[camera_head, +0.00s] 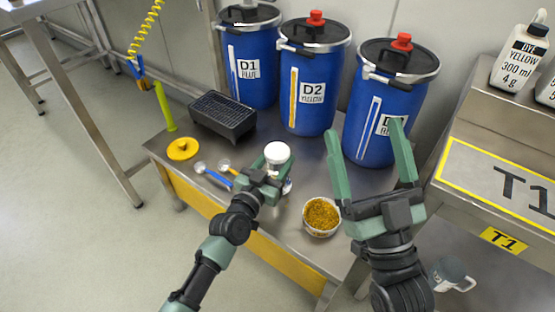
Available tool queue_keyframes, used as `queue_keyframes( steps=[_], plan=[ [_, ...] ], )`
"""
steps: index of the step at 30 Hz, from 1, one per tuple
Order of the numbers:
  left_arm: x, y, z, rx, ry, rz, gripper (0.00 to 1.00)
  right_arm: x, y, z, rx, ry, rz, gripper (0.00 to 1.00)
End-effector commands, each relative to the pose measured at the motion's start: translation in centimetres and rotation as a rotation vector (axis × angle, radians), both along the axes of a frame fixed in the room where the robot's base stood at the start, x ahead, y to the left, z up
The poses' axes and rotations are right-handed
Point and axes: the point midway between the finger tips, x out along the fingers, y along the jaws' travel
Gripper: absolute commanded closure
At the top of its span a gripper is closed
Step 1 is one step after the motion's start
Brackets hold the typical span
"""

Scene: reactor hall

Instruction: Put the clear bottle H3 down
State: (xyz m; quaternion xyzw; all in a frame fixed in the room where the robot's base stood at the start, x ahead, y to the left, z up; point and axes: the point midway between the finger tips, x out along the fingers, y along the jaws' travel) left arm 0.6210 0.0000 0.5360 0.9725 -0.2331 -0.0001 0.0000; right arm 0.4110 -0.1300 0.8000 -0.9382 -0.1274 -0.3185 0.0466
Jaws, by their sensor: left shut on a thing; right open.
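My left gripper (268,172) is shut on a clear bottle with a white cap (277,152), over the steel table (285,230). The gripper hides most of the bottle, and I can read no H3 label on it. The bottle looks upright; I cannot tell whether its base touches the table. My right gripper (367,138) is open and empty, with its fingers in front of the blue drum D3.
Blue drums D1 (251,75), D2 (305,110) and D3 (367,145) line the back. A bowl of yellow granules (321,215) sits right of the bottle. A black tray (222,117), yellow lid (183,148) and blue-handled scoop (215,177) lie left. Bench T1 (480,225) stands right.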

Motion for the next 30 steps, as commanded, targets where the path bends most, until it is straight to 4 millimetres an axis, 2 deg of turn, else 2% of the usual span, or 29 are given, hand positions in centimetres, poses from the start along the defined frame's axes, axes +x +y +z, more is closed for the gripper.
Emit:
queue_keyframes(
  steps=[9,10,12,23,26,30],
  plan=[
    [0.0,0.0,-0.2,0.000,-0.002,0.000,1.00,-0.5,-0.1,0.6,0.012,-0.042,0.001,0.16],
    [0.0,0.0,-0.3,0.001,0.000,0.000,0.42,-0.6,-0.1,0.7,0.013,-0.045,0.001,0.16],
    [0.0,0.0,-0.3,0.001,0.000,0.000,0.28,-0.5,-0.1,0.7,0.013,-0.044,0.001,0.16],
    [0.0,0.0,-0.1,0.000,0.000,0.000,0.28,-0.4,-0.1,0.6,0.010,-0.037,0.002,0.16],
    [-0.3,0.2,0.1,0.001,0.002,0.000,0.28,0.3,0.1,-0.3,-0.006,0.028,0.000,0.16],
    [-2.5,1.3,0.1,0.003,0.004,-0.001,0.28,1.8,0.1,-2.5,-0.047,0.168,-0.009,0.16]
  ],
)
